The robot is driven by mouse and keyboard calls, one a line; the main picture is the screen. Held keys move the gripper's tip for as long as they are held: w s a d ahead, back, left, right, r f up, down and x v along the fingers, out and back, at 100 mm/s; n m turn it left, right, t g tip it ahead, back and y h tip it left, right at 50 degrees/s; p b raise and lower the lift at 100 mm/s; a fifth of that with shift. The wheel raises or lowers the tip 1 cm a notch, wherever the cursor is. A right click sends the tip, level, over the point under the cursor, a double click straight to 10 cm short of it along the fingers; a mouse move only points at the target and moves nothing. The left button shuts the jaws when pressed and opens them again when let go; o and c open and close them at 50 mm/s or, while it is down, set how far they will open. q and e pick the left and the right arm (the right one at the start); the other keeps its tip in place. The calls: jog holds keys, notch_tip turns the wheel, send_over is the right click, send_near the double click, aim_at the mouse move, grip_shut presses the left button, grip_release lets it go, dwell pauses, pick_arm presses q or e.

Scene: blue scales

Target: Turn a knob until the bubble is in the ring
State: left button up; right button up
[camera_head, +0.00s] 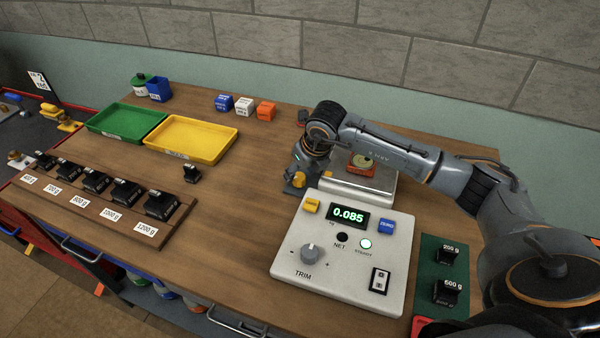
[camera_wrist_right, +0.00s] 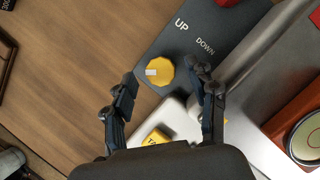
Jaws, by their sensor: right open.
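A yellow knob (camera_wrist_right: 159,71) with a white mark sits on a dark panel (camera_wrist_right: 190,40) lettered UP and DOWN. My right gripper (camera_wrist_right: 162,85) is open, with its fingers on either side of the knob and apart from it. In the head view the right gripper (camera_head: 298,178) is at the left of the scale, and the yellow knob (camera_head: 299,180) shows beside it. A round level (camera_wrist_right: 308,138) with a ring is cut by the right edge of the wrist view; the bubble's place is not clear. The level (camera_head: 362,162) also stands on the scale's platform (camera_head: 345,184). My left gripper is out of view.
Black weights stand in a rack (camera_head: 95,212) at left and on a green mat (camera_head: 430,265) at right. Yellow (camera_head: 190,140) and green trays lie behind.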

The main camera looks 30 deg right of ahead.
jog(key=v, duration=1)
jog(key=shift+s+r, duration=0.2)
jog(key=shift+r, duration=0.1)
